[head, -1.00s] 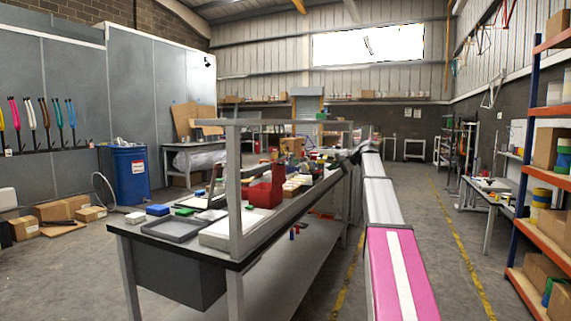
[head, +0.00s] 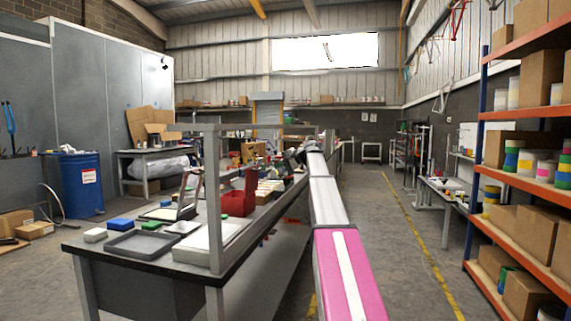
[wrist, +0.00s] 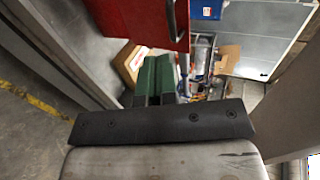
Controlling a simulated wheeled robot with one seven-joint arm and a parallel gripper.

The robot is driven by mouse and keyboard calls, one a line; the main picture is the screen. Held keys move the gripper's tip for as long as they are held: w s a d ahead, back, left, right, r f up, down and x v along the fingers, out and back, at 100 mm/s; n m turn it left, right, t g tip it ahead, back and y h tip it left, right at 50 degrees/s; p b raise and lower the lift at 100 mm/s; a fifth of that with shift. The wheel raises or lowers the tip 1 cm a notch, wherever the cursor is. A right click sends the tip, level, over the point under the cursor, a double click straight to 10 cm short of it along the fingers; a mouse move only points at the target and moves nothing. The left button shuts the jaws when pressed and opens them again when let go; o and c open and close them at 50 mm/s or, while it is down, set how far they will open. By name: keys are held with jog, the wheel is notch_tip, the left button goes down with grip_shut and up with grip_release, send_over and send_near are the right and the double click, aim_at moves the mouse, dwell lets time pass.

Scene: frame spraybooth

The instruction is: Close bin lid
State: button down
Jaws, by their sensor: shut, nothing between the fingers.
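A red bin (head: 234,203) stands on the long workbench in the head view. Its red lid (head: 251,181) stands up, open, at its right side. In the wrist view a red panel (wrist: 157,18) hangs at the top, close beyond the fingers; I cannot tell which part of the bin it is. My gripper (wrist: 158,60) shows as two green-faced fingers close together, shut and empty. In the head view my arm reaches far along the right side of the bench, and its dark end lies beyond the bin; the fingers are not clear there.
The workbench (head: 75,246) has upright grey posts, a grey tray (head: 142,243) and several small boxes around the bin. A blue drum (head: 82,187) stands on the left. Orange shelving (head: 520,185) with cartons fills the right. The floor aisle (head: 400,260) between is clear.

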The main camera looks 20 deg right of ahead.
aim_at(253, 167)
jog(key=r+x, duration=0.1)
jog(key=x, duration=0.5)
jog(key=shift+w+a+f, duration=0.2)
jog(key=shift+w+a, duration=0.15)
jog(key=shift+a, duration=0.15)
jog(key=shift+w+a+r+h, duration=0.25)
jog(key=shift+a+r+h, duration=0.05)
jog(key=shift+a+h, duration=0.1)
jog(key=shift+g, duration=0.3)
jog(key=shift+w+a+r+g+h, duration=0.3)
jog(key=shift+w+a+h, duration=0.2)
jog(key=shift+a, duration=0.2)
jog(key=shift+w+a+r+g+h, duration=0.2)
jog(key=shift+w+a+r+h, duration=0.2)
jog(key=shift+a+h, duration=0.25)
jog(key=w+a+f+g+h, duration=0.1)
jog(key=w+a+f+h, duration=0.1)
jog(key=a, duration=0.4)
jog(key=w+a+f+g+h, duration=0.1)
jog(key=w+a+f+h, duration=0.1)
jog(key=w+a+f, duration=0.2)
jog(key=w+a, duration=0.1)
jog(key=a, duration=0.2)
jog(key=shift+w+a, duration=0.2)
jog(key=shift+r, duration=0.15)
